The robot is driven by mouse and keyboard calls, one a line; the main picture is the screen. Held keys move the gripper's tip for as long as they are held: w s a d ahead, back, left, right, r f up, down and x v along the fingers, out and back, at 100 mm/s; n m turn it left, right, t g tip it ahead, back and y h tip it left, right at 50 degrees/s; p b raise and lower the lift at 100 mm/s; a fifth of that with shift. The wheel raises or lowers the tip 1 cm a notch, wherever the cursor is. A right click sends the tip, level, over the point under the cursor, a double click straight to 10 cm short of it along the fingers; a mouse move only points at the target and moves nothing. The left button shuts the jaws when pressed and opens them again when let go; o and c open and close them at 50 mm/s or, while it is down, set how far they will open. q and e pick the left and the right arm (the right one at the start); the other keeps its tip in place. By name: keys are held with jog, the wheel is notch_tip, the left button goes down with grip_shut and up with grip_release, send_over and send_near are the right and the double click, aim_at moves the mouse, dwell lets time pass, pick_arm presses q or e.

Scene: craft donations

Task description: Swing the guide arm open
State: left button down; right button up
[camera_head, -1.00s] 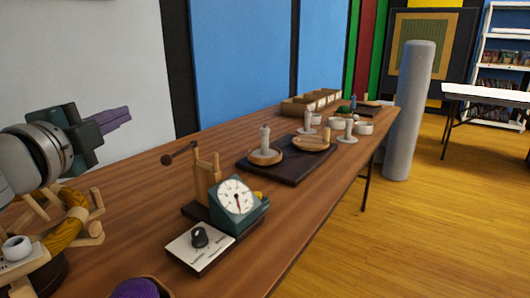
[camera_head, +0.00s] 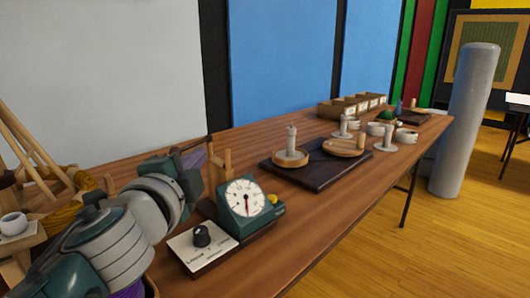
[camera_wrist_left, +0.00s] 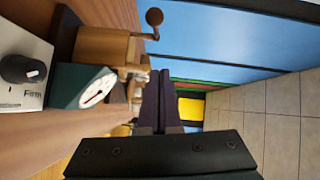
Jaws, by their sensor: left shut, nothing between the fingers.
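The guide arm, a thin dark rod ending in a brown ball (camera_wrist_left: 154,16), sticks out from a wooden post at the top of the left wrist view. In the head view my arm hides most of it. The wooden post (camera_head: 221,166) stands behind a green dial gauge (camera_head: 246,199) and a white panel with a black knob (camera_head: 202,235). My right gripper is out of view.
A dark tray (camera_head: 308,175) with round wooden plates lies farther along the table. White cups and wooden boxes (camera_head: 350,104) stand behind it. A wooden frame with yellow yarn and a white cup (camera_head: 13,223) stands at the left. A grey column (camera_head: 465,120) stands right of the table.

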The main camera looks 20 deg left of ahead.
aim_at(193, 145)
pick_arm(q)
jog(key=a, duration=0.3)
jog(key=w+a+f, duration=0.1)
jog(key=shift+w+a, duration=0.1)
jog(key=shift+a, duration=0.1)
jog(key=a+m+h, duration=0.2)
jog(key=a+h, duration=0.2)
jog(key=shift+m+t, duration=0.3)
jog(key=shift+t, duration=0.1)
jog(key=shift+r, duration=0.1)
